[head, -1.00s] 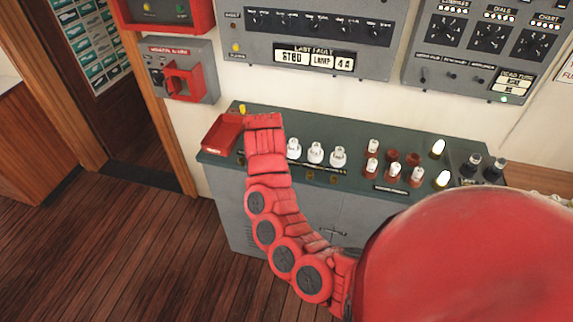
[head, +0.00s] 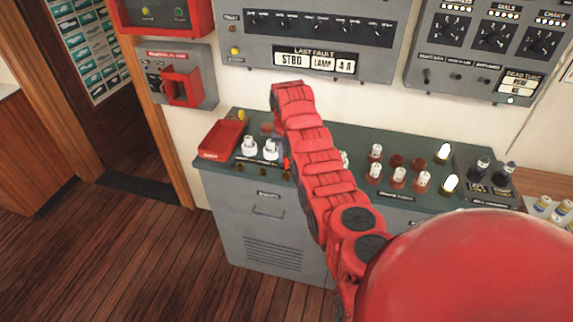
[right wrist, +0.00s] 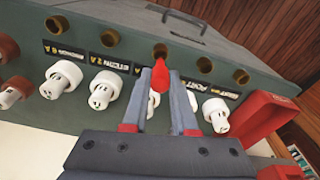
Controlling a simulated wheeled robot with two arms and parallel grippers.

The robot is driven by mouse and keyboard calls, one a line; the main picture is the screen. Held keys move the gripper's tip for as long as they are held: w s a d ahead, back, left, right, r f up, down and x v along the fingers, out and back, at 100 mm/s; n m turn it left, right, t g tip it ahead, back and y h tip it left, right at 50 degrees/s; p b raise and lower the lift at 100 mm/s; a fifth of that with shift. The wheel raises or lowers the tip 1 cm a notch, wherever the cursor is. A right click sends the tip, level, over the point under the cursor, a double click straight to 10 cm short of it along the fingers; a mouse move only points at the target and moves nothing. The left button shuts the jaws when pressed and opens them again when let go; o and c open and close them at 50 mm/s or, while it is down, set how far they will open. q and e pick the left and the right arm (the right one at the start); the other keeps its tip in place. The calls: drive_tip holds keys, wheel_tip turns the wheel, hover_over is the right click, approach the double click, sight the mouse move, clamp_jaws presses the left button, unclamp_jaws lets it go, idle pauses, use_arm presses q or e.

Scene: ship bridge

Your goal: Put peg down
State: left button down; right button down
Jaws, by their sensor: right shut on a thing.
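A small red peg (right wrist: 160,72) is between the fingertips of my right gripper (right wrist: 161,80). The gripper is shut on it. In the right wrist view the peg overlaps the row of brass holes in the console's front edge, close below a middle hole (right wrist: 160,52). I cannot tell whether it touches the console. In the head view my right gripper (head: 281,152) is small and partly hidden by my red arm, over the console's front part, with the red peg (head: 286,163) at its tip. My left gripper is not in view.
White plugs (right wrist: 110,88) stand in a row on the green console top (head: 325,128), close around the fingers. A red tray (head: 221,139) sits at the console's left end. Red-based plugs and lit lamps stand further right. Floor is clear at left.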

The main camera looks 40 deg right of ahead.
sight(286, 166)
drive_tip(key=shift+w+d+f, duration=0.1)
wheel_tip(286, 166, down, 3)
drive_tip(key=shift+r+p, duration=0.15)
drive_tip(key=shift+p, duration=1)
drive_tip(key=shift+f, duration=0.3)
drive_tip(key=shift+f, duration=0.1)
drive_tip(key=shift+f+b, duration=0.3)
drive_tip(key=shift+b, duration=0.05)
drive_tip(key=c, duration=0.7)
unclamp_jaws()
